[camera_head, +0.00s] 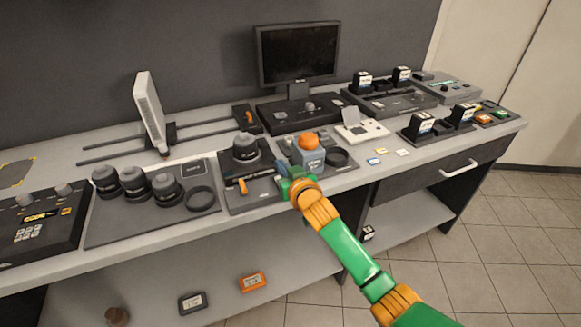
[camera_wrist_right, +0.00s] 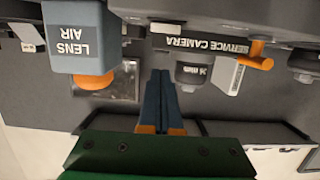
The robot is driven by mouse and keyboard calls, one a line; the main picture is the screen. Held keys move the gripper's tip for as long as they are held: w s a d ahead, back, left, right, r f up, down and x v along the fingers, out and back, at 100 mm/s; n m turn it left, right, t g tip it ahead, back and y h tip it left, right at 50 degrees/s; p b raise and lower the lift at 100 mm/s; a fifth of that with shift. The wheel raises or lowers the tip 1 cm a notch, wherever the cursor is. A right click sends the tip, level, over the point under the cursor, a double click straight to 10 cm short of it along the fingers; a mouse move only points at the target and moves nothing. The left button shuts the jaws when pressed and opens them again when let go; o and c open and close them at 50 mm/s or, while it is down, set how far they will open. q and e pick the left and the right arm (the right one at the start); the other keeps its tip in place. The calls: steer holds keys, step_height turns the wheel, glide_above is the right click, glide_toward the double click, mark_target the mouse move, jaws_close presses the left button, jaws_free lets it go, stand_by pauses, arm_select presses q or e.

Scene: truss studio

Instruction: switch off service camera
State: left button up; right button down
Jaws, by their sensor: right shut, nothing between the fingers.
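The service camera (camera_head: 244,150) is a dark, round-bodied unit on a black base plate at the middle of the bench. An orange lever (camera_head: 242,186) stands on the plate's front part. In the right wrist view, which is upside down, the SERVICE CAMERA label (camera_wrist_right: 205,45) is readable, with the orange lever (camera_wrist_right: 262,60) beside it. My right gripper (camera_head: 283,168) is shut and empty, to the right of the lever and in front of the blue-grey LENS AIR bottle. Its closed fingers (camera_wrist_right: 160,74) are apart from the lever in the wrist view. My left gripper is not in view.
The LENS AIR bottle (camera_head: 311,158) with an orange top stands close to the gripper; it also shows in the wrist view (camera_wrist_right: 75,38). Several lenses stand on a mat (camera_head: 110,232) to the left. A monitor (camera_head: 298,54) is behind. The floor (camera_head: 500,220) at right is clear.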

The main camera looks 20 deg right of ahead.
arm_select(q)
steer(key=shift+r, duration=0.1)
arm_select(e)
steer(key=r+v, duration=0.1)
steer(key=v, duration=0.9)
steer(key=shift+w+r, duration=0.15)
steer(key=shift+w, duration=0.05)
steer(key=shift+a, duration=0.1)
steer(key=s+d+f+g, duration=0.1)
steer(key=s+f+g, duration=0.25)
steer(key=f, duration=0.65)
steer(key=s+f+g, duration=0.2)
steer(key=s+f, duration=0.2)
steer(key=f, duration=0.7)
steer(key=s+d+f+g, duration=0.15)
steer(key=s+f, duration=0.25)
steer(key=f, duration=0.6)
steer(key=s+a+f+n+g, duration=0.1)
steer(key=s+f+g, duration=0.2)
steer(key=s+f, duration=0.4)
steer(key=s+a+f+n+g, duration=0.1)
steer(key=s+f+g, duration=0.3)
steer(key=s, duration=1.8)
step_height(320, 180, down, 4)
steer(key=shift+s+f+g+h, duration=0.2)
steer(key=shift+s+g+h, duration=0.05)
steer(key=shift+g+h, duration=0.05)
